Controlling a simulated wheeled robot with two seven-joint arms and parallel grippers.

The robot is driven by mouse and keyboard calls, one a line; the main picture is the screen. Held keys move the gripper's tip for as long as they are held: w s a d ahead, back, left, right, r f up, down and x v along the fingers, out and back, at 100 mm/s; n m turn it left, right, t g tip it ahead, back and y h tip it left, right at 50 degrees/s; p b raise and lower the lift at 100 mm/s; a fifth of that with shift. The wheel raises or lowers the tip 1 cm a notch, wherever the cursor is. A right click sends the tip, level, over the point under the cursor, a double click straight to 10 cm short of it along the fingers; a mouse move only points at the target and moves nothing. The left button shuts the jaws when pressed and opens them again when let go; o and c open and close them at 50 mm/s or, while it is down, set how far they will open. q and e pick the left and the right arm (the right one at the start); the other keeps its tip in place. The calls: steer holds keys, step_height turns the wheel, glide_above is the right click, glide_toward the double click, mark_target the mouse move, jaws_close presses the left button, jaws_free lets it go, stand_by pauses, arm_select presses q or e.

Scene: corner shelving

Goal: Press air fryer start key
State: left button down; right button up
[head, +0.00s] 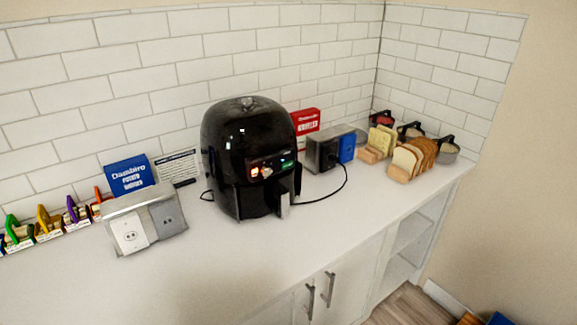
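A black air fryer (248,157) stands upright on the white counter, near the middle of the head view. Its front control panel (272,167) faces toward the lower right, with a glowing orange spot on the left, knobs, and a green patch on the right. The single keys are too small to tell apart, so I cannot pick out the start key. The basket handle (283,198) sticks out below the panel. Neither of my grippers shows in this view.
A grey outlet box (146,221) stands left of the fryer, with a blue box (130,176) behind it. Another outlet box (326,150), a cable and bread racks (412,158) stand to the right. The counter (215,270) in front of the fryer is clear.

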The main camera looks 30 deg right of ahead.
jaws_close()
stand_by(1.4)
